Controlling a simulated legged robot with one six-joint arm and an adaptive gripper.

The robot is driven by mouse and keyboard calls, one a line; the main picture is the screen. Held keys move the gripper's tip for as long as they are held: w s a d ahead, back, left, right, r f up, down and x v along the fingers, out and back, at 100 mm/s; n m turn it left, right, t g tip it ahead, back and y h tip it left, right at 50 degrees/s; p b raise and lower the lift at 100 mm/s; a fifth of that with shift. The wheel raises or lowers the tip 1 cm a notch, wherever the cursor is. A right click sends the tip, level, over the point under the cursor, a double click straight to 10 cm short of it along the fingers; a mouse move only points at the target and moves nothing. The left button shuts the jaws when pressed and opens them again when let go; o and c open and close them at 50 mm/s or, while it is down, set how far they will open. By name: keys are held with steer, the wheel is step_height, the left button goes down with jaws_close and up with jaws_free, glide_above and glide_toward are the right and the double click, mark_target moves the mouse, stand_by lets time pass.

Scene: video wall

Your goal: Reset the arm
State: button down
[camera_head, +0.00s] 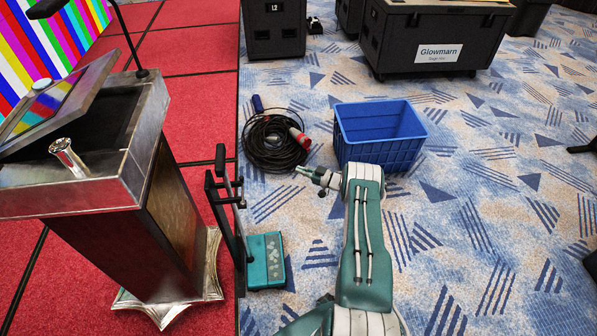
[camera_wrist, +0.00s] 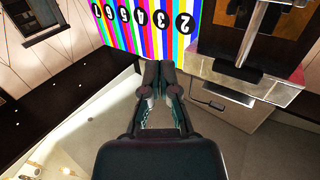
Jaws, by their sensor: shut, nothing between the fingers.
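My arm reaches up from the bottom of the head view, and its upper end bends left. My gripper (camera_head: 303,171) points left there, in the air in front of the blue bin and clear of the lectern. In the wrist view my gripper (camera_wrist: 159,68) has its two fingertips together, with nothing between them. Behind the fingertips is a striped colour-bar screen (camera_wrist: 140,30) with numbers on it.
A lectern (camera_head: 165,210) with a tilted top stands left on red carpet. An open blue bin (camera_head: 375,165) and a coiled black cable (camera_head: 268,142) lie beyond my gripper. Black cases (camera_head: 420,45) stand at the back.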

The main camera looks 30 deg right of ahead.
steer(key=w+r+m+h, duration=0.1)
steer(key=w+r+h, duration=0.4)
steer(key=r, duration=0.7)
steer(key=w+r+m+h, duration=0.15)
steer(key=w+r, duration=0.45)
steer(key=r, duration=0.6)
steer(key=s+a+r+m+g+h, duration=0.1)
steer(key=s+a+r+h, duration=0.15)
steer(key=r, duration=0.65)
steer(key=s+a+r+m+h, duration=0.1)
steer(key=s+a+r+h, duration=0.2)
steer(key=r, duration=0.5)
steer(key=s+a+r+m+g, duration=0.1)
steer(key=s+a+r, duration=0.25)
steer(key=s, duration=0.25)
steer(key=s+a+r+m+g, duration=0.1)
steer(key=s+a+r+g, duration=0.15)
steer(key=s+a, duration=0.2)
steer(key=s+a+r+g, duration=0.1)
steer(key=s+a+r, duration=0.2)
steer(key=s, duration=0.4)
steer(key=s+a+f+g+y, duration=0.1)
steer(key=s+a, duration=0.4)
steer(key=s, duration=0.7)
steer(key=s+a+f+g+y, duration=0.1)
steer(key=s+a+f+g, duration=0.2)
steer(key=s, duration=0.9)
steer(key=a, duration=0.3)
steer(key=shift+s+a+f+y, duration=0.3)
steer(key=shift+f, duration=0.1)
